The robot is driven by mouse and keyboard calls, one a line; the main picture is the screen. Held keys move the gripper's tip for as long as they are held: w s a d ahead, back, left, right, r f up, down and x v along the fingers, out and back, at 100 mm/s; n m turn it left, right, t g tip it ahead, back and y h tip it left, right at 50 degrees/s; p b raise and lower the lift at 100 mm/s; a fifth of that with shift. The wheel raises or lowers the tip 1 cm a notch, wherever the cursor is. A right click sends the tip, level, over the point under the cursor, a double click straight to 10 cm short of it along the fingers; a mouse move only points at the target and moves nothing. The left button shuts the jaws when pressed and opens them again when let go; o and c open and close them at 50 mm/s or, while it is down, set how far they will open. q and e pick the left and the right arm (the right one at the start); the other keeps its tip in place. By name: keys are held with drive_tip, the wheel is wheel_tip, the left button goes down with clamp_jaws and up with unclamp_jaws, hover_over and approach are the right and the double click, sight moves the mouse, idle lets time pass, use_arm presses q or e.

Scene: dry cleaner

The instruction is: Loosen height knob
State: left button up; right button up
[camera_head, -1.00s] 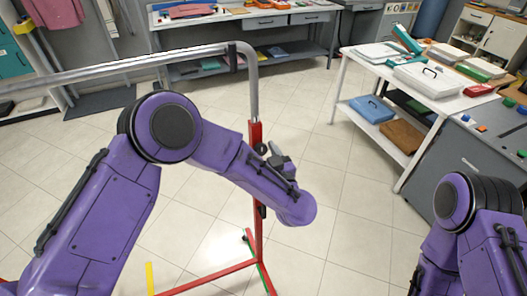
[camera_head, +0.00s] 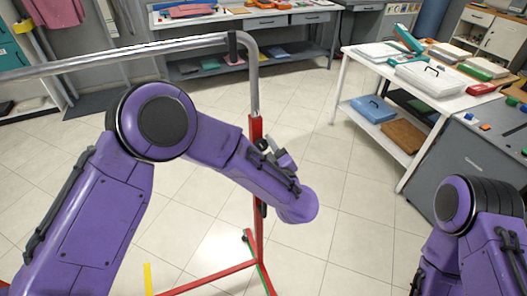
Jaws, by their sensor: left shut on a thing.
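A garment rack has a silver tube (camera_head: 254,88) that goes down into a red upright post (camera_head: 255,128). The small dark height knob (camera_head: 261,145) sits on the post's right side near its top. My left arm reaches across in front of the post. My left gripper (camera_head: 270,153) is at the knob and shut on it, partly hidden behind my own wrist. My right arm is at the right edge, and its gripper is out of the picture.
The rack's red foot (camera_head: 215,277) spreads over the tiled floor. A white table (camera_head: 354,70) with boxes stands at the right, beside a grey counter (camera_head: 450,165). A shelf bench (camera_head: 190,21) runs along the back. The floor between is clear.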

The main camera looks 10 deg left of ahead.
use_arm(q)
drive_tip(key=n+b, duration=0.1)
drive_tip(key=n, duration=0.1)
drive_tip(key=shift+f+n+b, duration=0.25)
drive_tip(key=shift+n+b, duration=0.15)
drive_tip(key=n+b, duration=0.2)
drive_tip(key=n, duration=0.1)
drive_tip(key=shift+f+n+b, duration=0.15)
drive_tip(key=shift+n+b, duration=0.15)
drive_tip(key=shift+b, duration=0.05)
drive_tip(key=n+b, duration=0.3)
drive_tip(key=shift+s, duration=0.1)
drive_tip(key=shift+n+b, duration=1.15)
drive_tip(key=shift+n, duration=0.35)
drive_tip(key=o, duration=1)
